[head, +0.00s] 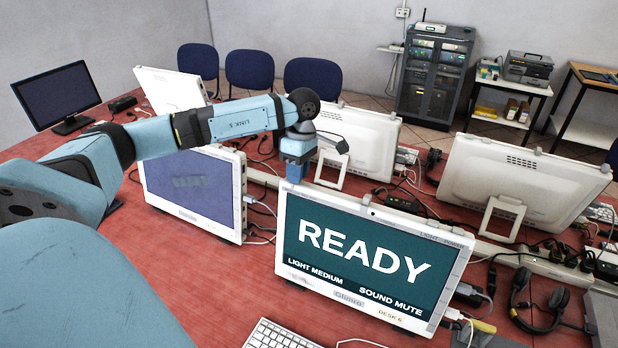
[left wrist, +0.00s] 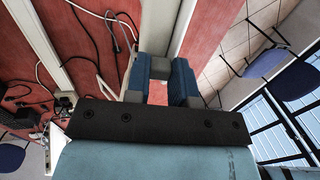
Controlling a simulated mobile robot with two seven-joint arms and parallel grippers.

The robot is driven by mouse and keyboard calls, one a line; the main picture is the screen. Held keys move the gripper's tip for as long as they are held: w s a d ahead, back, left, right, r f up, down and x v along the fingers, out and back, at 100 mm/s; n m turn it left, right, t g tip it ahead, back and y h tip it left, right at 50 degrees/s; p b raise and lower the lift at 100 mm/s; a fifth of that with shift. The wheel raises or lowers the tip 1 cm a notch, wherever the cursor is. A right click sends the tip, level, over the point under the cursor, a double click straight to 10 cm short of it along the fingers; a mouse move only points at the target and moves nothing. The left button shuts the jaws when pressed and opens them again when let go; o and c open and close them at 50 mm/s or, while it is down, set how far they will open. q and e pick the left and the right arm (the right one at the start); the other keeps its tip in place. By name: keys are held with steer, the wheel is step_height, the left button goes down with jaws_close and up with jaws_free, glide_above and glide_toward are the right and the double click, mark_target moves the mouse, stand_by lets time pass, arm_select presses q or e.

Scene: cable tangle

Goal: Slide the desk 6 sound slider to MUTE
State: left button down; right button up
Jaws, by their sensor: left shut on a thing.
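The desk 6 monitor (head: 365,255) stands in the front middle of the head view. Its green screen reads READY, LIGHT MEDIUM and SOUND MUTE. My left gripper (head: 295,178) points down at the top left corner of this monitor. In the left wrist view its blue fingers (left wrist: 161,82) are close together over a pale edge, shut on a small part between them. The fingers hide that part, and I cannot tell whether it is the sound slider. My right gripper is not in view.
A second monitor (head: 190,190) stands close on the left, and white monitors (head: 520,185) stand behind. Cables and a headset (head: 537,300) lie at the right. A keyboard (head: 280,334) lies in front. The red tabletop (head: 205,275) is mostly clear at front left.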

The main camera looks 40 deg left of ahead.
arm_select(q)
steer(key=shift+s+a, duration=0.2)
steer(key=shift+a, duration=0.45)
steer(key=c, duration=1)
jaws_free()
steer(key=shift+o, duration=0.2)
